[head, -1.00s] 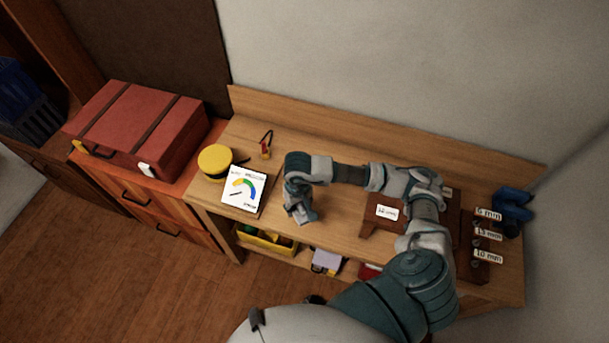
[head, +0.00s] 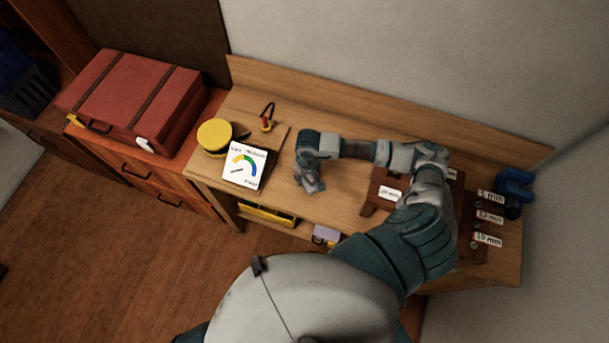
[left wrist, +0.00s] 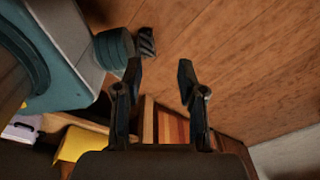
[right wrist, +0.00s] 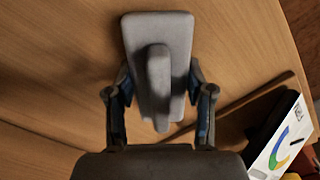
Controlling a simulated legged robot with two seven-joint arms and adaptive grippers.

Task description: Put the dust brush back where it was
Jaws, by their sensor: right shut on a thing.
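The dust brush is a grey block with a raised grey grip, seen in the right wrist view (right wrist: 158,65). My right gripper (right wrist: 160,95) is shut on it, one finger on each side. In the head view my right gripper (head: 310,180) points down over the middle of the wooden workbench (head: 345,205), right of the gauge card (head: 244,168). Whether the brush touches the bench top cannot be told. My left gripper (left wrist: 160,80) is open and empty above the wooden floor, in the left wrist view.
A yellow round tin (head: 214,135) and a small red-yellow tool (head: 267,123) lie left of my right gripper. A brown labelled rack (head: 382,190) and a blue vise-like object (head: 515,186) are right. A red suitcase (head: 130,100) sits on the orange cabinet. A lower shelf holds a yellow bin (head: 265,214).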

